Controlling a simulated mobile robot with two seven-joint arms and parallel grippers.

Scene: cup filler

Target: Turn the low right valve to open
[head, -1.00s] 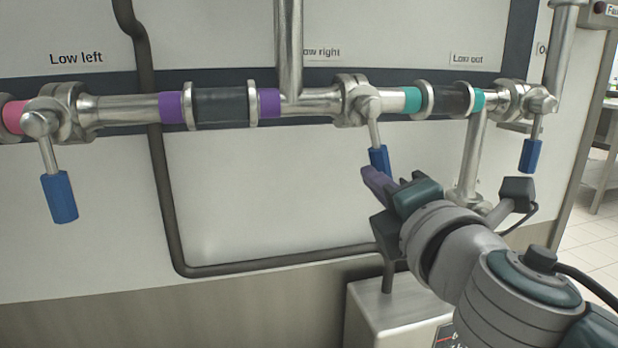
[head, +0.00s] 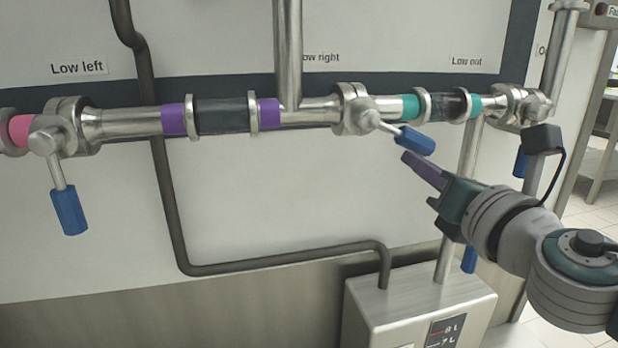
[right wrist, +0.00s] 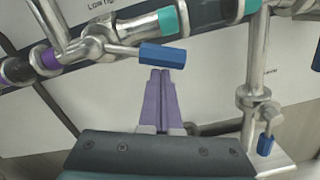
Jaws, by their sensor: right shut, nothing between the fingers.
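The low right valve (head: 357,112) sits on the horizontal pipe under the partly covered "Low right" label. Its blue handle (head: 415,141) points right and slightly down, close to the line of the pipe. The handle also shows in the right wrist view (right wrist: 163,54), lying nearly level just beyond the fingertips. My right gripper (head: 408,160) is shut and empty, with its purple fingers just below the handle. In the right wrist view the two fingers (right wrist: 160,74) are together, with a small apparent gap to the handle. My left gripper is not in view.
The low left valve (head: 45,141) has its blue handle hanging down. Another valve (head: 519,105) is at the right, its handle partly behind my right arm. A dark bent pipe (head: 170,205) runs down the wall to a metal box (head: 400,312) below.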

